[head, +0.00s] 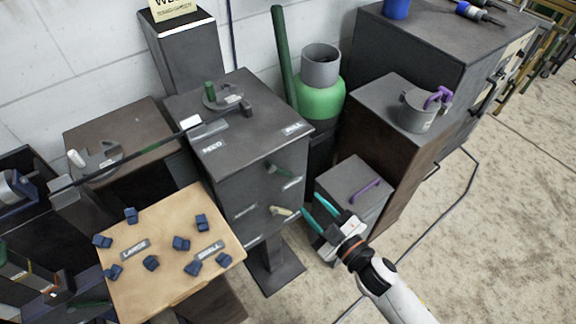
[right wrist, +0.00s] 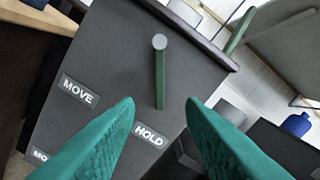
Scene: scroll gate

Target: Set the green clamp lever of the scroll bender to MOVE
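The green clamp lever (head: 278,170) sticks out from the front face of the scroll bender's dark cabinet (head: 235,165). In the right wrist view the lever (right wrist: 160,80) has a grey round end at the top, and its green bar points down near the HOLD label (right wrist: 150,137). The MOVE label (right wrist: 78,92) lies to its left. My right gripper (head: 310,203) is open, below and right of the lever in the head view. In the right wrist view its teal fingers (right wrist: 160,103) are spread either side of the bar's lower end, with nothing between them held. My left gripper is out of view.
A pale lever (head: 284,211) sits below the green one on the same face. A low grey box (head: 350,180) with a purple handle stands right of it. A wooden board (head: 165,265) with several blue blocks is at front left. The floor at right is mostly clear.

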